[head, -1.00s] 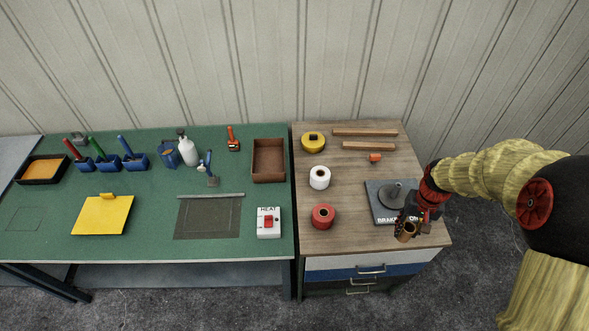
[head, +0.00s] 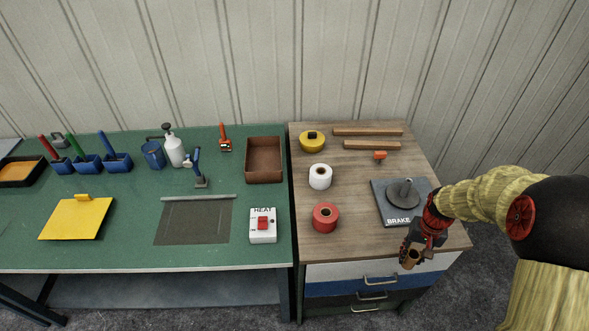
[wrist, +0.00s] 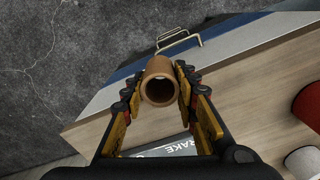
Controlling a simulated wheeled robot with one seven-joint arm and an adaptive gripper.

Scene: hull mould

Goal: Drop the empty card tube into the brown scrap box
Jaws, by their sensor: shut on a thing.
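The brown card tube (wrist: 160,82) is held between the fingers of my gripper (wrist: 158,95) in the wrist view, with its open, hollow end facing the camera. In the head view the tube (head: 409,259) shows at the end of my gripper (head: 413,249), at the front edge of the wooden cabinet top and in front of the brake plate. My gripper is shut on the tube. The brown scrap box (head: 264,174) stands on the green bench near its right edge, up and to the left of my gripper. Its inside looks empty.
On the wooden top (head: 348,230) stand a red roll (head: 325,218), a white roll (head: 320,177), a yellow round thing (head: 312,144) and the brake plate (head: 383,208). The white heat switch box (head: 263,233) is in front of the scrap box. A narrow gap separates bench and cabinet.

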